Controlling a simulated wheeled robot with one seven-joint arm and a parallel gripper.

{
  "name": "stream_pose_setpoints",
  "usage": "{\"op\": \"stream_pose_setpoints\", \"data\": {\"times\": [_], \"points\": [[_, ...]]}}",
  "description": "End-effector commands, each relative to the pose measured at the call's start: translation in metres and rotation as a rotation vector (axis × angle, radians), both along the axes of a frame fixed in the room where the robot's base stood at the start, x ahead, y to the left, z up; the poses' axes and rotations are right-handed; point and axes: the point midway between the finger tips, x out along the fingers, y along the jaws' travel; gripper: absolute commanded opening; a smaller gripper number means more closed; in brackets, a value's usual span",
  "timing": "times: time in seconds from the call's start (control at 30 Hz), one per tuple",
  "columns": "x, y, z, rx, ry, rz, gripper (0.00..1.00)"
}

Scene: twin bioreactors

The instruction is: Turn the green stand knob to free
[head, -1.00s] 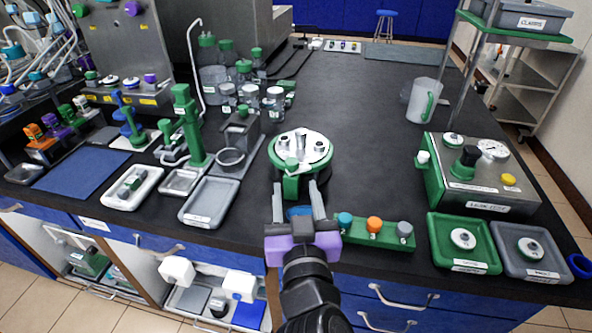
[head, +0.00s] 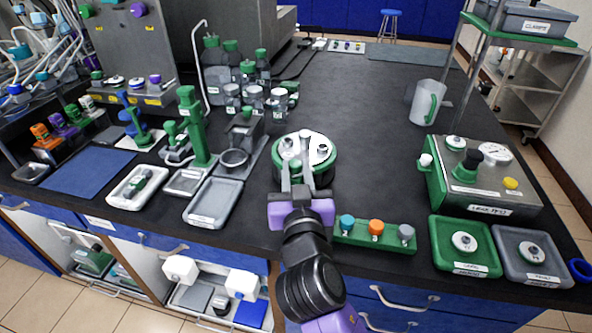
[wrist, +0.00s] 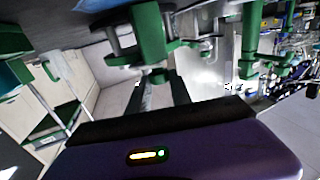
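A round green stand (head: 320,179) carries a white plate with small metal ports, near the front middle of the bench. Earlier a green block showed at its front; my gripper (head: 297,172) now covers that part in the head view. The fingers are upright against the stand's front, with a narrow gap. In the wrist view, a green block (wrist: 149,35) lies just beyond the fingertips of my gripper (wrist: 162,80), and a bit of green shows at the tips. I cannot tell whether the fingers grip it. The knob's setting cannot be read.
A green rack with blue, orange and grey knobs (head: 375,238) is close on the right. A tall green stand with a ring (head: 190,120) and trays (head: 212,203) are on the left. A steel box with gauge (head: 480,185) is at right.

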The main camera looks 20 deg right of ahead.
Motion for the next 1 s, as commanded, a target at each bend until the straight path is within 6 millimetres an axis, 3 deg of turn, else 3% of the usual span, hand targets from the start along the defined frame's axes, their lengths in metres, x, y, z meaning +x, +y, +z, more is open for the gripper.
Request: {"op": "stream_pose_setpoints", "data": {"times": [0.03,0.1,0.57,1.0], "points": [[-0.0001,0.0,0.0,0.0,0.0,0.0,0.12],[-0.0002,0.0001,0.0,0.0,0.0,0.0,0.0],[0.0011,0.0034,-0.0046,0.001,-0.003,-0.073,0.0],[0.0049,0.0092,-0.0053,0.002,-0.004,-0.374,0.0]]}}
